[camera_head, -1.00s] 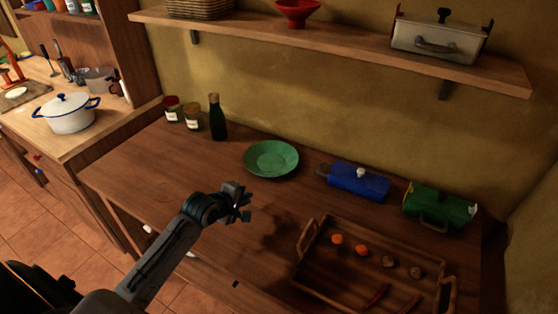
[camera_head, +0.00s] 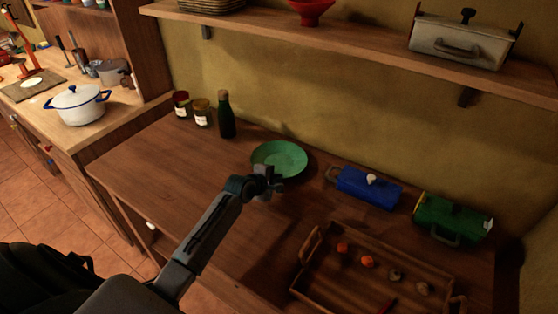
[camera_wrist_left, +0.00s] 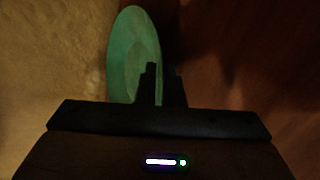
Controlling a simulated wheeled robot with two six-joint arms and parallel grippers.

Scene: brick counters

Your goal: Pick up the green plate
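The green plate (camera_head: 279,157) is a round, shallow dish on the wooden counter (camera_head: 190,180), near the back wall. In the left wrist view the green plate (camera_wrist_left: 124,55) is seen at a steep slant. My left gripper (camera_head: 272,180) is at the plate's near rim. In the left wrist view the left gripper's fingers (camera_wrist_left: 160,82) stand close together, one on each side of the plate's edge, and look shut on the rim. The exact contact is dark and hard to see. The plate looks still supported by the counter. My right gripper is not in view.
A dark bottle (camera_head: 226,116) and two jars (camera_head: 192,110) stand left of the plate. A wooden tray (camera_head: 318,292) with food lies in front. A shelf (camera_head: 350,40) runs above.

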